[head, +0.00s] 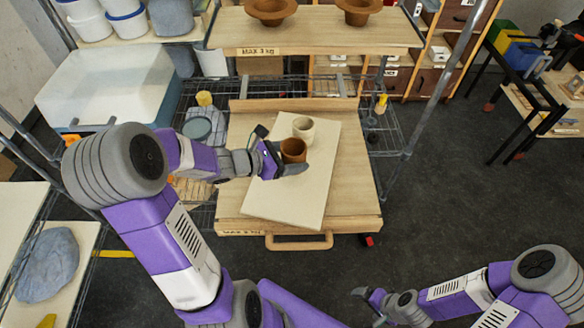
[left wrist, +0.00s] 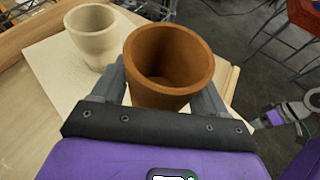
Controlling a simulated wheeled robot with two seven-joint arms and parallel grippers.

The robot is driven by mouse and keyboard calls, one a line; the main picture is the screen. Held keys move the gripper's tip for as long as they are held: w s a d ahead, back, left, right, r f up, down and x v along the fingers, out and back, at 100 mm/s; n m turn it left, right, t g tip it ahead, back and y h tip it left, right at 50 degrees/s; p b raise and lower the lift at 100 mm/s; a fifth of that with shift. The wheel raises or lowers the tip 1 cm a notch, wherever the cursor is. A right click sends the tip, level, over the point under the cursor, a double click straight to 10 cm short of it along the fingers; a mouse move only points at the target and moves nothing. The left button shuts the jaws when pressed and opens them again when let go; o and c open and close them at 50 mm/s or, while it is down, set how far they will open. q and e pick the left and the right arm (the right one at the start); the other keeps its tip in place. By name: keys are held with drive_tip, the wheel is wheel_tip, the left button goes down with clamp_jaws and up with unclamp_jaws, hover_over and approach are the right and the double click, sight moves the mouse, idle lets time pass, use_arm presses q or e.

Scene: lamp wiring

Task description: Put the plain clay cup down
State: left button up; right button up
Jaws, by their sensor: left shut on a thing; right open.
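The plain clay cup (head: 293,149), brown and upright, is between the fingers of my left gripper (head: 282,161), which is shut on it. In the left wrist view the brown cup (left wrist: 168,62) shows its empty inside, with a finger on either side. It is over the pale board (head: 284,205); I cannot tell whether its base touches it. A pale cream cup (head: 303,128) stands upright on the board just behind it, apart from it, and also shows in the left wrist view (left wrist: 92,38). My right gripper (head: 367,298) is open and empty, low at the front, away from the board.
The pale board lies askew on a wooden pull-out shelf (head: 354,205) with a front handle. A higher shelf (head: 320,30) behind holds two brown bowls (head: 270,10). A metal post (head: 420,90) stands at the right. The board's front part is clear.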

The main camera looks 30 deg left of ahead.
use_arm(q)
drive_tip(key=shift+f+b, duration=0.55)
drive_tip(key=shift+f, duration=1.45)
drive_tip(key=shift+f, duration=0.2)
drive_tip(key=o, duration=1.4)
drive_tip(key=shift+c, duration=0.2)
drive_tip(key=shift+s+a+r, duration=0.2)
drive_tip(key=shift+s+a, duration=0.05)
drive_tip(key=v, duration=0.2)
drive_tip(key=p+v, duration=0.1)
drive_tip(key=v, duration=0.3)
drive_tip(key=shift+s+a+f, duration=0.15)
drive_tip(key=shift+s+a, duration=0.15)
drive_tip(key=shift+s, duration=0.15)
